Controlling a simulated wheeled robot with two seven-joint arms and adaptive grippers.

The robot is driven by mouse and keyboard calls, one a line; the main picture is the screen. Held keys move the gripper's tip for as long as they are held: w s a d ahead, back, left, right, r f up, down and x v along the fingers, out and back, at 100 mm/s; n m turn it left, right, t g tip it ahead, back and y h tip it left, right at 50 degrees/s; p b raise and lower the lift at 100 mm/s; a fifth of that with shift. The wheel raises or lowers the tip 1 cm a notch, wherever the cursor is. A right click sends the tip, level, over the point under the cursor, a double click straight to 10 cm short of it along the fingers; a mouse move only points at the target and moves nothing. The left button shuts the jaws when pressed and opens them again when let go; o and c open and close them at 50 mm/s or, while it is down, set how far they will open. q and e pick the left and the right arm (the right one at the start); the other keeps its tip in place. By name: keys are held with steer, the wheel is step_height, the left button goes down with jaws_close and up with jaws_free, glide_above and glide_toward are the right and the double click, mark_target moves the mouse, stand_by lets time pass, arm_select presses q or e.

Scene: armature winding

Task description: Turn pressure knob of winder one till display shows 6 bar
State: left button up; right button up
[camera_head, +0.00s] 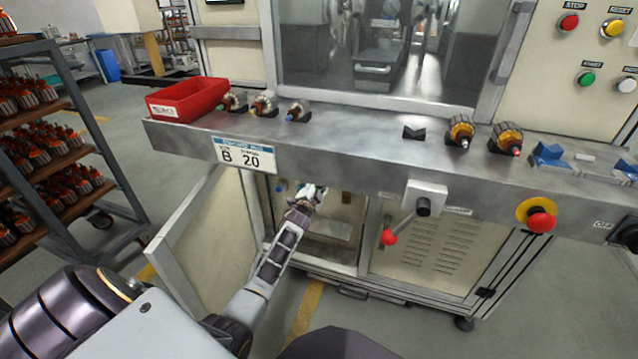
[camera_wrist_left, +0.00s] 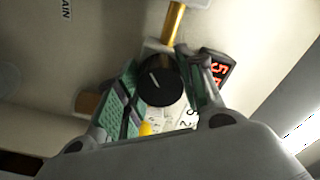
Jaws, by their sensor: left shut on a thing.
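The black pressure knob (camera_wrist_left: 160,82), with a white pointer line, sits between the green-padded fingers of my left gripper (camera_wrist_left: 162,92) in the left wrist view. The fingers are shut on it. The dark display (camera_wrist_left: 218,72) is just right of the knob, tilted, with red digits; a 5 shows at the top and another digit like a 5 below, partly behind a finger. In the head view my left gripper (camera_head: 305,200) reaches inside the open lower cabinet of the winder (camera_head: 400,165); the knob is hidden there. My right gripper is not in view.
The open cabinet door (camera_head: 190,225) stands left of my forearm. A lever with a red ball (camera_head: 390,237) and a red emergency button (camera_head: 540,219) stick out at the right. A red bin (camera_head: 187,100) sits on the ledge above. A rack (camera_head: 60,150) stands at left.

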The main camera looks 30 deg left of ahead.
arm_select(q)
steer(key=shift+m, duration=0.3)
steer(key=o, duration=1)
steer(key=shift+s, duration=0.15)
steer(key=shift+v, duration=5.85)
steer(key=shift+f, duration=0.1)
